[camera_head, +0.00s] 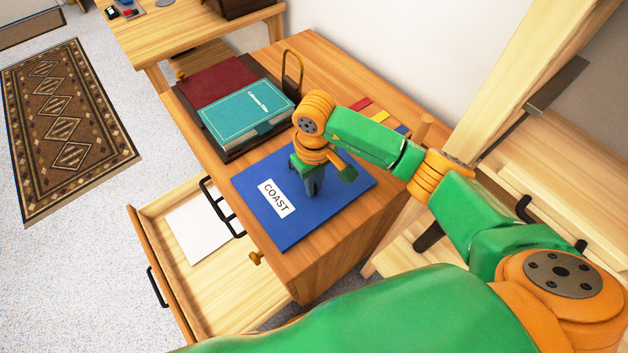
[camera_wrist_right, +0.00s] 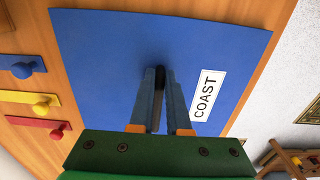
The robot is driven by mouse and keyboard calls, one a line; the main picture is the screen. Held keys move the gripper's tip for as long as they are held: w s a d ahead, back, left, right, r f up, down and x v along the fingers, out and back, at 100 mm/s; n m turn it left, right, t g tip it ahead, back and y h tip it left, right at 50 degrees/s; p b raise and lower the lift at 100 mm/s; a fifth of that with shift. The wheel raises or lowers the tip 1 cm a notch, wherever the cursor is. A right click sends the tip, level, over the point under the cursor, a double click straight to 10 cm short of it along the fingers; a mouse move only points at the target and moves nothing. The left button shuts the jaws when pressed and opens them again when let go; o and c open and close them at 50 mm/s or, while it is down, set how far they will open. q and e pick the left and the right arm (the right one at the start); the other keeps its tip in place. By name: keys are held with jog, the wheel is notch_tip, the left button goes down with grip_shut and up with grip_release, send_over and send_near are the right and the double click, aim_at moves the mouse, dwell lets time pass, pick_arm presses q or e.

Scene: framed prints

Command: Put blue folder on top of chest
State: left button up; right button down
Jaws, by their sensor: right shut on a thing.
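The blue folder (camera_head: 335,205), with a white "COAST" label, is flat at the near end of the top of the wooden chest (camera_head: 330,258). I cannot tell whether it rests fully on the wood or is just above it. My right gripper (camera_head: 313,190) points down at the folder's middle. In the right wrist view its fingers (camera_wrist_right: 159,75) are closed around a narrow dark upright part at the folder's middle, and the folder (camera_wrist_right: 100,65) spreads beneath them. My left gripper is not in view.
A dark tray (camera_head: 228,152) with red (camera_head: 215,82) and teal books (camera_head: 243,110) stands beside the folder. Small coloured plates with knobs (camera_wrist_right: 28,97) lie nearby. An open drawer (camera_head: 225,285) holds white paper. A patterned rug (camera_head: 70,130) lies on the floor at left.

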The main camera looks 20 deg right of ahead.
jog(key=c, duration=0.9)
grip_release()
jog(key=shift+r, duration=0.25)
notch_tip(320, 180, up, 7)
jog(key=shift+r+b, duration=0.1)
jog(key=shift+b, duration=0.2)
jog(key=shift+s, duration=0.1)
